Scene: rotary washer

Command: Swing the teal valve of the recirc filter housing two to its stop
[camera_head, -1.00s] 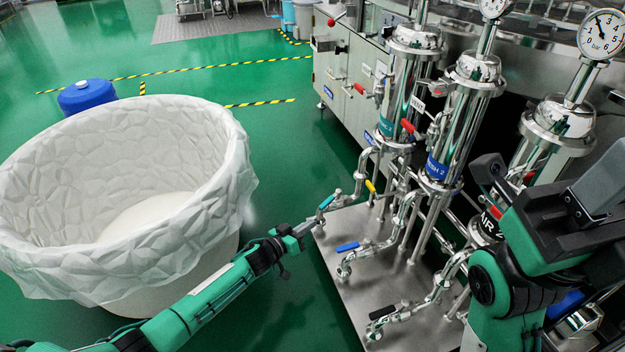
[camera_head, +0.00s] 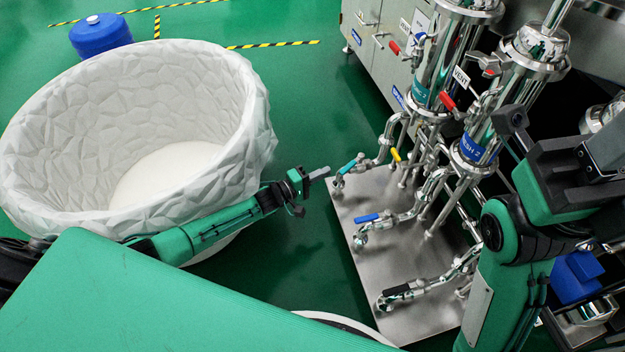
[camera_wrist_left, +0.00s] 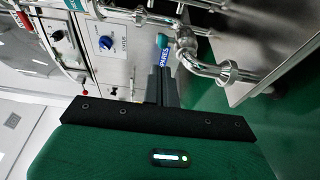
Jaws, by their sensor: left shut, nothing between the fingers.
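The teal valve handle (camera_head: 349,164) sits on a steel pipe at the far left corner of the skid, below the leftmost filter housing (camera_head: 436,75) with its teal label. My left gripper (camera_head: 322,173) is shut and empty, just left of the handle, with a small gap visible in the head view. In the left wrist view the teal handle (camera_wrist_left: 162,41) appears just beyond the shut fingers (camera_wrist_left: 162,86); whether they touch it is unclear there. My right arm crosses the right side of the head view, and its fingertips cannot be made out.
A blue handle (camera_head: 367,218) and a black handle (camera_head: 398,291) lie nearer on the steel skid plate (camera_head: 345,208). A large white lined bin (camera_head: 130,130) stands left of my left arm. Green floor lies between.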

